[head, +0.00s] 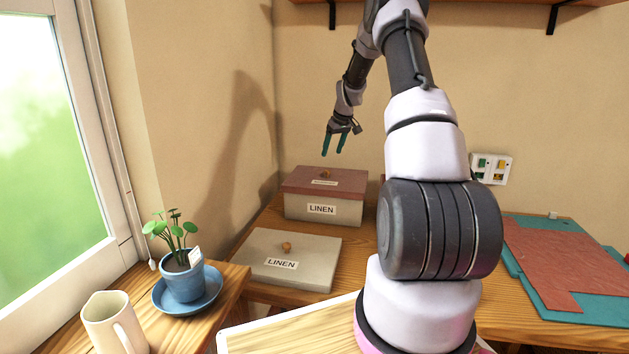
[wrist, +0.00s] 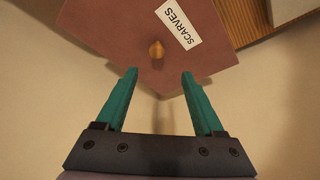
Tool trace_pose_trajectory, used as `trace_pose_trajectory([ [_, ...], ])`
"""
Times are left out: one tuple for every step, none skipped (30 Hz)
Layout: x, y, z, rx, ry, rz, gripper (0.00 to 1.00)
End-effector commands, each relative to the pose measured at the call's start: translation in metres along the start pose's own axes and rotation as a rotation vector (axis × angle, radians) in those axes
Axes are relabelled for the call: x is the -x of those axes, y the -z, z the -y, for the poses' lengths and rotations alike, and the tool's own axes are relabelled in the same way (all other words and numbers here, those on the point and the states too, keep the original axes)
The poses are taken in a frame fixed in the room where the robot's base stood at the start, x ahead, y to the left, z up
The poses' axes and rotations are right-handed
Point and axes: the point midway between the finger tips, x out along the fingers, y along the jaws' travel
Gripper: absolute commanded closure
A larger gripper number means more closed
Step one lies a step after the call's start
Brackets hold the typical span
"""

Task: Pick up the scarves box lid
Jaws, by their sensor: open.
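The scarves box lid is reddish brown with a wooden knob and a white label. In the head view the scarves lid (head: 345,183) rests on a grey box (head: 296,208) whose front label reads LINEN. In the wrist view the scarves lid (wrist: 205,55) fills the upper middle, with its knob (wrist: 156,50) and SCARVES label (wrist: 179,23) plain. My gripper (head: 333,152) has teal fingers pointing down above the lid. In the wrist view my gripper (wrist: 160,75) is open and empty, the knob lying just beyond the gap between its fingertips.
A grey lid labelled LINEN (head: 262,259) lies on the wooden surface in front of the box. A potted plant (head: 182,275) on a blue saucer and a cream pitcher (head: 107,322) stand at left. Teal and red mats (head: 540,262) lie at right. The wall is close behind the box.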

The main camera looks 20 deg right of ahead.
Motion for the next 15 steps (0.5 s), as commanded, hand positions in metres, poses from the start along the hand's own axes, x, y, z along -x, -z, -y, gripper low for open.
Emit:
trace_pose_trajectory([
  [-0.01,-0.001,0.001,0.001,0.002,0.003,0.3],
  [-0.015,-0.001,0.001,0.001,0.002,0.003,0.3],
  [-0.022,-0.001,0.001,0.001,0.002,0.004,0.3],
  [-0.026,-0.001,0.001,0.001,0.002,0.003,0.3],
  [-0.031,-0.001,0.001,0.001,0.002,0.003,0.3],
  [-0.036,-0.001,0.001,0.001,0.001,0.003,0.3],
  [-0.039,-0.001,0.001,0.0,0.001,0.002,0.3],
  [-0.042,-0.001,0.001,0.0,0.0,0.002,0.3],
  [-0.044,-0.001,0.001,0.0,0.0,0.002,0.3],
  [-0.046,-0.001,0.0,-0.001,0.0,0.002,0.3],
  [-0.048,-0.001,0.0,-0.001,0.001,0.002,0.3],
  [-0.051,-0.001,0.0,-0.002,0.001,0.002,0.3],
  [-0.054,-0.002,-0.001,-0.002,0.001,0.003,0.3],
  [-0.058,-0.002,-0.002,-0.002,0.001,0.003,0.3],
  [-0.063,-0.002,-0.003,-0.002,0.001,0.003,0.3],
])
